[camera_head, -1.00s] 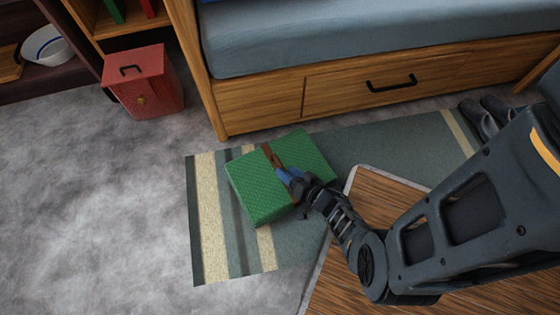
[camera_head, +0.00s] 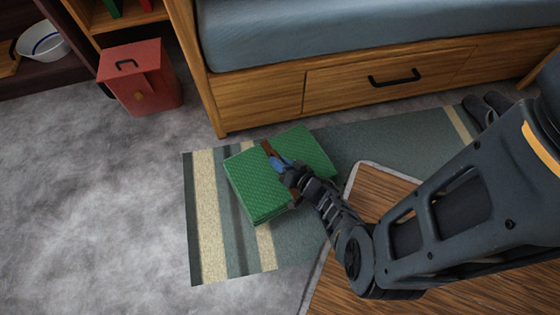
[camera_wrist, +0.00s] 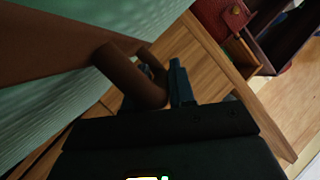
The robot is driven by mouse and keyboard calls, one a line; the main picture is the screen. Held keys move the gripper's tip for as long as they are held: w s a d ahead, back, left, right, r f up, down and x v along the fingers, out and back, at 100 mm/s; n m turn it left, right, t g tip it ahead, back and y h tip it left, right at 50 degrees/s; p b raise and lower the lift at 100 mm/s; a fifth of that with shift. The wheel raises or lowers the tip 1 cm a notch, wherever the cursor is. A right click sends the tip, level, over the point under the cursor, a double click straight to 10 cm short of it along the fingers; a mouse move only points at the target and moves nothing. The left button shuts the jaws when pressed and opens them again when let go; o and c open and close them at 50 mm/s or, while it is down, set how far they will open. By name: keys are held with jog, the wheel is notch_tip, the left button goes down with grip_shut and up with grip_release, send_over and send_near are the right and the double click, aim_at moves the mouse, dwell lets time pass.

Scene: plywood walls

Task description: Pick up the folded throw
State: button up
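The folded throw (camera_head: 260,185) is a green, textured bundle with a brown strap (camera_head: 267,148) across its middle, over the striped rug. My gripper (camera_head: 281,164) is at the strap on top of the throw. In the wrist view, a thick brown strap handle (camera_wrist: 133,78) passes between my dark fingers (camera_wrist: 163,78), which look closed around it. The throw's pale green side (camera_wrist: 50,100) fills the left of that view. The underside of the throw is hidden, and part of its top is behind my gripper.
A wooden bed with a drawer (camera_head: 390,80) stands just behind the rug (camera_head: 205,220). A red box (camera_head: 140,80) and a shelf with a white bowl (camera_head: 42,42) are at the upper left. Dark slippers (camera_head: 485,108) lie at the right. Grey floor on the left is clear.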

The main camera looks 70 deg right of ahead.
grip_shut()
dwell(0.9)
